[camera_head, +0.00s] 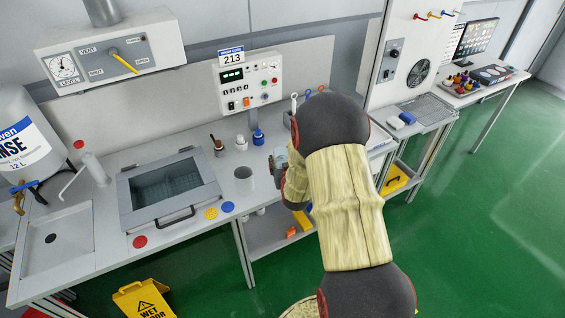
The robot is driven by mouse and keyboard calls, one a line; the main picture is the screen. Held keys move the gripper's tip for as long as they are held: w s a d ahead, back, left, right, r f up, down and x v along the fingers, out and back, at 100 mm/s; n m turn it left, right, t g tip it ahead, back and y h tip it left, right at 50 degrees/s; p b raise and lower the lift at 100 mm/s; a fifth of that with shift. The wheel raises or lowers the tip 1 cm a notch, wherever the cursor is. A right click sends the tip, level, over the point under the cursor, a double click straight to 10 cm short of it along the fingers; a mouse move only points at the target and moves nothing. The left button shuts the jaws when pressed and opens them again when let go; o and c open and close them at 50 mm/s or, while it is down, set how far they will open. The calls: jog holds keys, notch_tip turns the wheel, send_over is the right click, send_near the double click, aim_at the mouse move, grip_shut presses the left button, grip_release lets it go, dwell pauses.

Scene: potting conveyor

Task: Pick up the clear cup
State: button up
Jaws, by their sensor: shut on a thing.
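My gripper (280,165) is at the end of my arm, over the right part of the bench, and is mostly hidden by my own wrist. It is shut on a small, pale, see-through thing that looks like the clear cup (281,160); its outline is hard to make out. I cannot tell whether the cup touches the bench.
A grey beaker (244,181) stands just left of my gripper. A blue-capped bottle (258,137), a white bottle (241,143) and a brown bottle (217,146) stand behind. A lidded basin (131,203) is further left. A control panel (249,83) rises at the back.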

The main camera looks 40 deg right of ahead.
aim_at(276, 161)
jog(key=s+a+r, duration=0.2)
jog(key=a, duration=0.1)
jog(key=s+a+r+p, duration=0.1)
jog(key=s+a+r, duration=0.2)
jog(key=shift+s+a+r+p, duration=0.2)
jog(key=shift+s+a+r, duration=0.15)
jog(key=shift+s+a, duration=0.2)
jog(key=shift+s+a+r+p, duration=0.2)
jog(key=shift+s+a+r, duration=0.1)
jog(key=shift+s+a, duration=0.2)
